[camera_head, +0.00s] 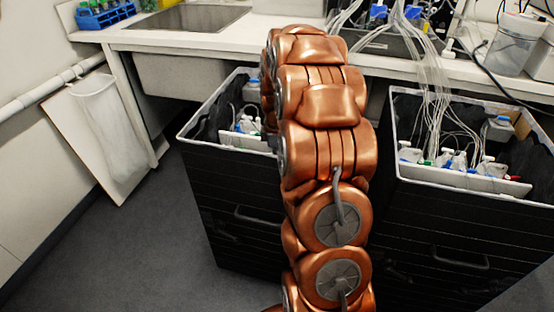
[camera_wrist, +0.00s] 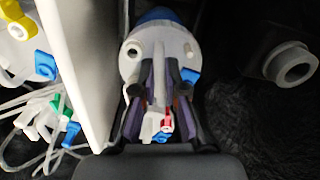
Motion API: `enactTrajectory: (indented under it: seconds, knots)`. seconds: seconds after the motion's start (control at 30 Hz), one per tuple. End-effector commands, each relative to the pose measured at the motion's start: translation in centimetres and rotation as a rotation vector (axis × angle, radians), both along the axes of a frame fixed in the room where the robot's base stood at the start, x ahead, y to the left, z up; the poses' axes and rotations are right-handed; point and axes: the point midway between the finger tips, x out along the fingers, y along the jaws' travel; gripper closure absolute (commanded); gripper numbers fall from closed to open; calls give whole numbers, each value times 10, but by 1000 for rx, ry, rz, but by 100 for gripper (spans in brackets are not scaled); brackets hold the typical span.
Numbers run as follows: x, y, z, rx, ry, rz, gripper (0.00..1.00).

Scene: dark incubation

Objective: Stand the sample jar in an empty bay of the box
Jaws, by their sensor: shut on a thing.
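In the wrist view, my gripper (camera_wrist: 160,78) is shut on the sample jar (camera_wrist: 148,58), a whitish, translucent jar with a blue part at its far end. Small red and blue valve pieces show between and below the fingers. The jar is beside a white upright panel (camera_wrist: 82,65) on its left, with dark crinkled lining below and to the right. In the head view my copper arm reaches over the left black box (camera_head: 232,215) and hides the gripper and jar. The right black box (camera_head: 470,225) stands apart. I cannot tell whether the jar touches the bottom.
Left of the panel in the wrist view are several valves (camera_wrist: 45,65) and clear tubes. A white port (camera_wrist: 292,65) juts out at right. In the head view, tubes run from the bench (camera_head: 215,45) into the right box. Grey floor (camera_head: 140,240) is clear at left.

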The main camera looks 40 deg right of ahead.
Motion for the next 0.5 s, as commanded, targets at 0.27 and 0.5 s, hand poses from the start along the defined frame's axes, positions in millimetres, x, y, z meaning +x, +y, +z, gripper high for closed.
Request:
enactTrajectory:
  seconds: [0.27, 0.5]
  knots:
    - [-1, 1, -8, 3, 5, 0, 100]
    - [-2, 3, -14, 7, 11, 1, 100]
